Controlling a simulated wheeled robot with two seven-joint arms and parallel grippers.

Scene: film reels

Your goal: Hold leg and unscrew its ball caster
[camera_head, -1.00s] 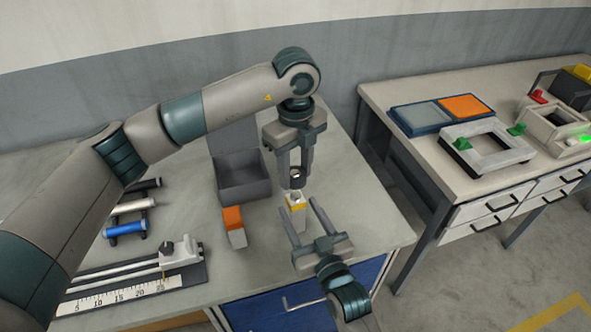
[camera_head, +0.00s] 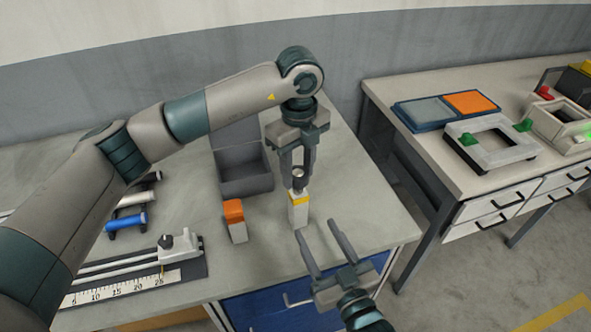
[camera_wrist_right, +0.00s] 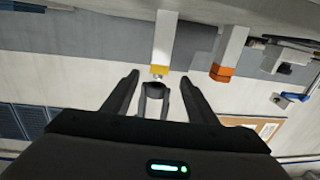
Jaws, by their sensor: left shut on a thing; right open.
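The leg (camera_head: 298,214), a white block with a yellow band near its top, stands upright below my left gripper. My left gripper (camera_head: 299,177) points down and is shut on the small ball caster (camera_head: 298,184) at the leg's top, which the fingers mostly hide. I cannot tell whether the leg's foot touches the bench. In the right wrist view, turned over, the leg (camera_wrist_right: 163,42) meets the left fingers (camera_wrist_right: 155,88). My right gripper (camera_head: 324,243) is open and empty, in front of and to the right of the leg, apart from it.
A white block with an orange top (camera_head: 234,221) stands left of the leg. Behind it is an open grey bin (camera_head: 245,178). A ruler fixture (camera_head: 135,282) and rollers (camera_head: 128,222) lie on the bench's left. A second bench (camera_head: 410,92) with trays is at right.

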